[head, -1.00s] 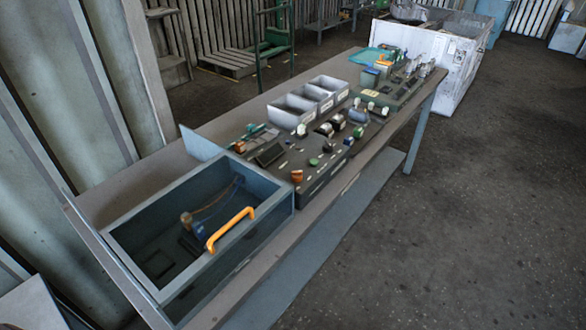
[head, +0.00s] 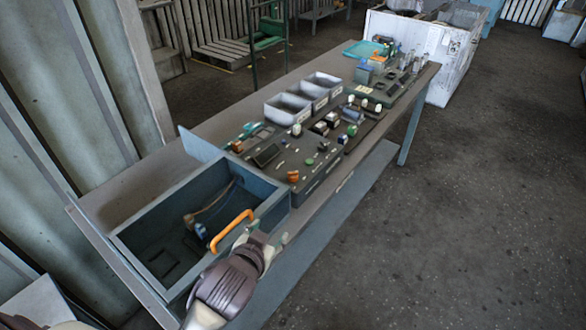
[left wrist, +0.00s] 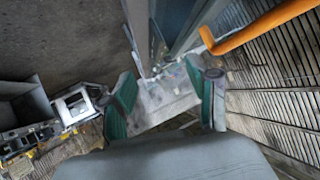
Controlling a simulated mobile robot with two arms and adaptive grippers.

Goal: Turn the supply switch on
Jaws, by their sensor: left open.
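A dark control panel (head: 318,178) with several small knobs and buttons lies on the long table. An orange knob (head: 293,177) sits at its near left corner and a green button (head: 310,162) is beside it. I cannot tell which control is the supply switch. My left gripper (head: 268,240) is beside the orange handle of the blue-grey open box, short of the panel. In the left wrist view my left gripper (left wrist: 165,98) has its two green-padded fingers spread, with nothing between them. The right gripper is out of view.
The open box (head: 150,235) with its raised orange handle (head: 232,230) stands at the table's near end; the handle also shows in the left wrist view (left wrist: 265,25). Grey bins (head: 288,107) stand behind the panel. The floor to the right is clear.

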